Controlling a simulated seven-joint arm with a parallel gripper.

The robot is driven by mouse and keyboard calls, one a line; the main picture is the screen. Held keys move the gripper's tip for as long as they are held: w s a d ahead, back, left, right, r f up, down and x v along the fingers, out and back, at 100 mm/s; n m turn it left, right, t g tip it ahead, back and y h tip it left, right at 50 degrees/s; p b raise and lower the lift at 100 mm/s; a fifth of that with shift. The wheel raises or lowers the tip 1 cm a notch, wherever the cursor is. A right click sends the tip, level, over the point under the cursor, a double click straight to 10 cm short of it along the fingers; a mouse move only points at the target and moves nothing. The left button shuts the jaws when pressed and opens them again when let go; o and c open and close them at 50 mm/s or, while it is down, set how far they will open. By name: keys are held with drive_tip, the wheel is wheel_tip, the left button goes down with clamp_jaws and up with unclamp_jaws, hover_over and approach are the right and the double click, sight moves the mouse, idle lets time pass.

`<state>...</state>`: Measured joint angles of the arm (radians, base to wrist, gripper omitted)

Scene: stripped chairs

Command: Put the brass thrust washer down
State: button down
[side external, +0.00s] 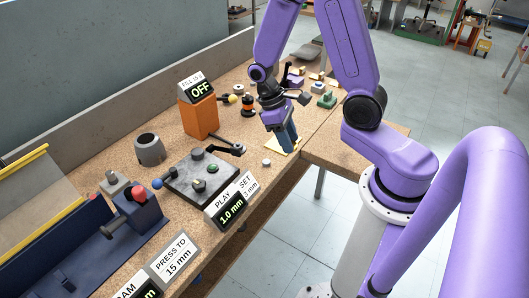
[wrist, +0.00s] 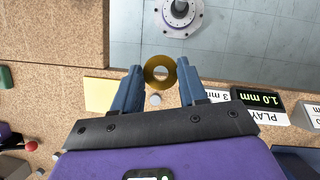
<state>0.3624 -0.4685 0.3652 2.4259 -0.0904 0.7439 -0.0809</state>
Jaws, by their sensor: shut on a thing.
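The brass thrust washer (wrist: 149,73) is a flat golden ring with a round hole. In the wrist view it sits between the tips of my two blue fingers, with its face toward the camera. My gripper (wrist: 159,68) is shut on it. In the side view my gripper (side external: 291,146) points down near the bench's front edge, over or beside a pale yellow card (side external: 281,143). I cannot make out the washer there. The card also shows in the wrist view (wrist: 99,94), left of my fingers. The height of the washer above the bench is hard to tell.
A small white disc (side external: 266,162) lies on the bench near my gripper. A grey plate (side external: 177,188) with knobs and a lever, and a "PLAY 1.0 mm" display (side external: 229,207), stand to the left. An orange block (side external: 200,118) stands behind. The floor drops away beyond the bench edge.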

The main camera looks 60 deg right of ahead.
hover_over(269, 162)
drive_tip(key=f, duration=0.6)
drive_tip(key=shift+w+a+f, duration=0.15)
drive_tip(key=shift+w+a, duration=0.1)
drive_tip(key=shift+w+d+f, duration=0.1)
drive_tip(key=shift+w+f, duration=0.35)
drive_tip(key=shift+f, duration=1.65)
drive_tip(key=shift+f, duration=0.1)
drive_tip(key=c, duration=0.6)
unclamp_jaws()
drive_tip(key=shift+f, duration=0.1)
